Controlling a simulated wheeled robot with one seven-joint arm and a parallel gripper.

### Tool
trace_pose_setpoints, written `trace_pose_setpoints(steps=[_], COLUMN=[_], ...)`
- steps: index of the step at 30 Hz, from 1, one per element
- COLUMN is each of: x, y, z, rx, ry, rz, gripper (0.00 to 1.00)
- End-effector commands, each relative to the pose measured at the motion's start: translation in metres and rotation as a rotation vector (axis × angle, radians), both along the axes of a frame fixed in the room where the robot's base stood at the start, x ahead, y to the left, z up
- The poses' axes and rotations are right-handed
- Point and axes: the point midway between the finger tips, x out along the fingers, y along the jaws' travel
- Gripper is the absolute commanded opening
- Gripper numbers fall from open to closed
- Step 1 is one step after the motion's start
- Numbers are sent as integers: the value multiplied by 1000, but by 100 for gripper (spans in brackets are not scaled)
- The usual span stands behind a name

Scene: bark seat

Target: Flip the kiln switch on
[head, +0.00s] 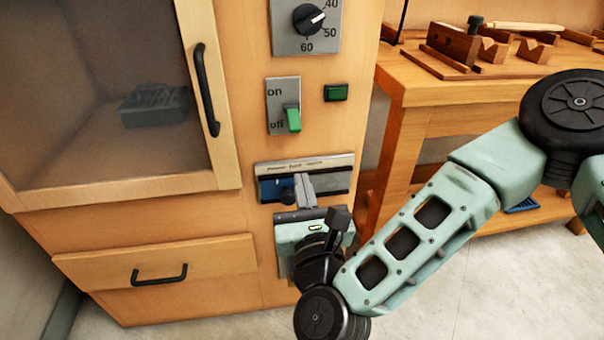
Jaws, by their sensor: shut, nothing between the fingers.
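The kiln switch (293,120) is a green lever on a grey plate (282,88) marked "on" at the top and "off" at the bottom. The lever sits at the lower end, beside "off". The plate is on the front of a wooden cabinet. My gripper (304,181) is below the switch, apart from it, in front of a labelled metal strip. Its grey fingers look shut together and empty. My wrist hides part of the cabinet front below.
A dial (308,19) is above the switch and a small green rectangle (336,92) to its right. A glazed door with a black handle (206,90) is at left, a drawer (158,268) below. A wooden workbench (490,88) stands at right, behind my arm.

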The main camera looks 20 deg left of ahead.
Motion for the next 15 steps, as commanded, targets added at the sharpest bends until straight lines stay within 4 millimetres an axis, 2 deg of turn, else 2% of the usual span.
trace_pose_setpoints(steps=[12, 13, 15], x=[71, 73, 65], y=[43, 44, 40], z=[12, 15, 28], rx=[2, 2, 2], ry=[-4, -5, -5], rz=[-3, -2, 2], gripper=[0, 0, 0])
